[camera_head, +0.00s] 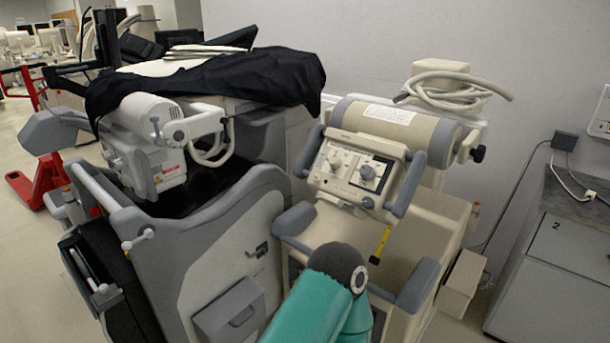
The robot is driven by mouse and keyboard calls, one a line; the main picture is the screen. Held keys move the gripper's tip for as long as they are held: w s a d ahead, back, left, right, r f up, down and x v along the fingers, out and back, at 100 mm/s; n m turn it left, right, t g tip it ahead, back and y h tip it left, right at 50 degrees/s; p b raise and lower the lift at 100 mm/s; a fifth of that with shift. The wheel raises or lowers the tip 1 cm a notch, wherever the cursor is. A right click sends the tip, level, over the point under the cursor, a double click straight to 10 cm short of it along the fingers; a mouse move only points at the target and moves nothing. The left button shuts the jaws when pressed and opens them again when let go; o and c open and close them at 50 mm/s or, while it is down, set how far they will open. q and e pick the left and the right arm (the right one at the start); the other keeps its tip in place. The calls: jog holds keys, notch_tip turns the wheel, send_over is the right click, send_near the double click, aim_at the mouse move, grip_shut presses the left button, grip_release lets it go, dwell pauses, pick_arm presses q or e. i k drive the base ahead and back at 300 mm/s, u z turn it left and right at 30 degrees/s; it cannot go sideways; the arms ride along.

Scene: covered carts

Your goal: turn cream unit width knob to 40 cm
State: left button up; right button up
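The cream unit (430,225) stands right of centre against the wall, with grey handles and bumpers. Its tilted control panel (350,188) faces me and carries several dials. A dark-centred knob (367,172) sits on the right of the panel, and a lighter knob (335,161) sits on the left. The markings are too small to read, so I cannot tell which is the width knob or its setting. A teal arm link of mine with a dark joint rises from the bottom centre, below the panel and apart from the knobs. Neither gripper shows.
A grey unit (225,250) partly covered by a black cloth (210,85) stands close on the left. A coiled cable (450,88) lies on top of the cream unit. A yellow tag (380,243) hangs below the panel. A grey cabinet (560,260) stands at right.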

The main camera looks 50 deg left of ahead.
aim_at(336, 161)
jog(key=u, duration=0.15)
jog(key=k, duration=0.35)
jog(key=z, duration=1.3)
jog(key=i, duration=0.1)
jog(key=u, duration=3.2)
jog(key=i, duration=0.55)
jog(key=u, duration=0.15)
jog(key=i, duration=0.5)
jog(key=z, duration=0.25)
jog(key=k, duration=0.8)
jog(key=u, duration=0.2)
jog(key=i, duration=0.8)
jog(key=z, duration=0.05)
